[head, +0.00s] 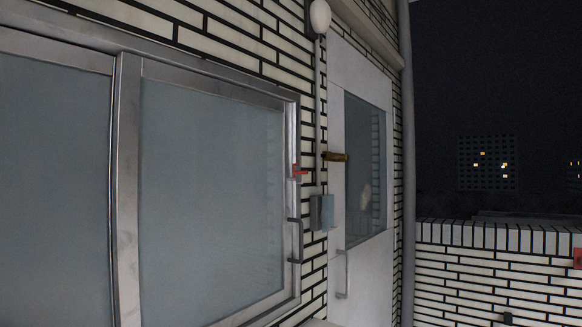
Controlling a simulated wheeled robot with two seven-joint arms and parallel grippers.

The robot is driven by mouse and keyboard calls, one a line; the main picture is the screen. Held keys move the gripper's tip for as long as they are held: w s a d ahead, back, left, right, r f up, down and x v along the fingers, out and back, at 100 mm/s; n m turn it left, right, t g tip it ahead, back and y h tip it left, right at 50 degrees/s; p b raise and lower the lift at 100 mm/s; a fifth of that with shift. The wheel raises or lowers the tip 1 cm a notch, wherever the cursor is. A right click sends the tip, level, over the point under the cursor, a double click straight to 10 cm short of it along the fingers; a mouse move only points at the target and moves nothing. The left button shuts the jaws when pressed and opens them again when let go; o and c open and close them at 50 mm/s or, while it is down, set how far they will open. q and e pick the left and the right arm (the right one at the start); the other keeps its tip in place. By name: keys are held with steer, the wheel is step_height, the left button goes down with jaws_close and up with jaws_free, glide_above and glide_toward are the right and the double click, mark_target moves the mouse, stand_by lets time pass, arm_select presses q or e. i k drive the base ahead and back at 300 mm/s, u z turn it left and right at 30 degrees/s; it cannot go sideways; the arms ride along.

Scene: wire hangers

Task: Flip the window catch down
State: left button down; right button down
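A metal-framed sliding window (210,190) with frosted glass fills the left and middle of the head view. A small red catch (299,172) sits on its right frame and sticks out roughly level to the right. Below it on the same frame is a dark curved pull handle (294,240). Neither of my grippers shows in the head view.
A white door (362,80) with a glass pane and a pale handle (342,274) stands right of the window. A brick parapet (490,265) is at right.

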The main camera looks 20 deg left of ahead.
mark_target(303, 172)
steer(key=z, duration=1.55)
steer(key=i, duration=1.65)
steer(key=u, duration=2.9)
